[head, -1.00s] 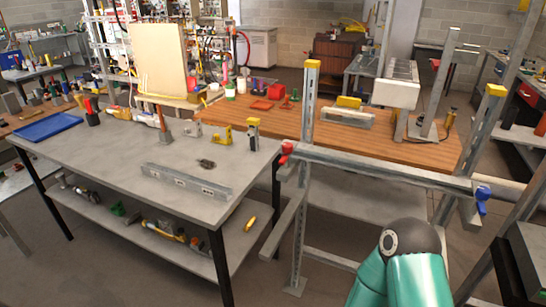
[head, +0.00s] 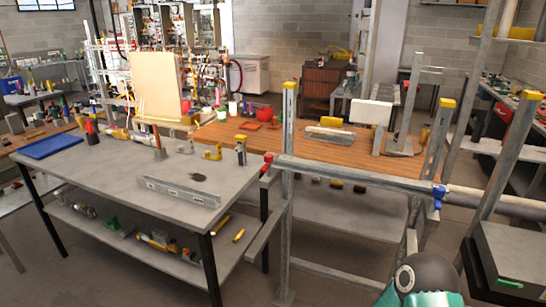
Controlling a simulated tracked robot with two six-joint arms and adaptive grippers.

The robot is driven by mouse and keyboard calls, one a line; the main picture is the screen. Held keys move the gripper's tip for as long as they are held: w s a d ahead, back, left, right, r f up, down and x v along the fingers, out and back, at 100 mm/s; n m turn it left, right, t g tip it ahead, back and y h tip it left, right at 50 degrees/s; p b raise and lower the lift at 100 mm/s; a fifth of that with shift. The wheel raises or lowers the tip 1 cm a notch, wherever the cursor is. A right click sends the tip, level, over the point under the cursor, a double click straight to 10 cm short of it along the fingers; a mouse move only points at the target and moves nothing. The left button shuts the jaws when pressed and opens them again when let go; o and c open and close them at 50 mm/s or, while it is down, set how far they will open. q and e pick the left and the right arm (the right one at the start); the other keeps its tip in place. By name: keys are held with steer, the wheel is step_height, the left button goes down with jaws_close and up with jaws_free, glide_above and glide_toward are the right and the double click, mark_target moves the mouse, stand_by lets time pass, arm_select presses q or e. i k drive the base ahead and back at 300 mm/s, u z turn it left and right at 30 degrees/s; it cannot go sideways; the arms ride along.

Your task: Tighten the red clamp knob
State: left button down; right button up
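The red clamp knob (head: 268,158) is at the left end of a grey horizontal rail (head: 350,178), beside a yellow-capped metal post (head: 288,150). A blue clamp knob (head: 438,192) sits at the rail's right end. A teal and dark arm link of mine shows at the bottom right, below the rail and well apart from the red knob. Neither gripper is in the picture. How tight the red knob is cannot be told from here.
A grey workbench (head: 110,190) with a metal level-like bar (head: 178,191) and a blue tray (head: 52,146) stands at the left. A wooden bench (head: 340,148) lies behind the rail. A dark box (head: 512,262) is at the lower right. Open floor shows below the rail.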

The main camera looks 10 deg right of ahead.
mark_target(267, 158)
steer(key=z, duration=0.05)
steer(key=i, duration=0.9)
steer(key=u, duration=0.1)
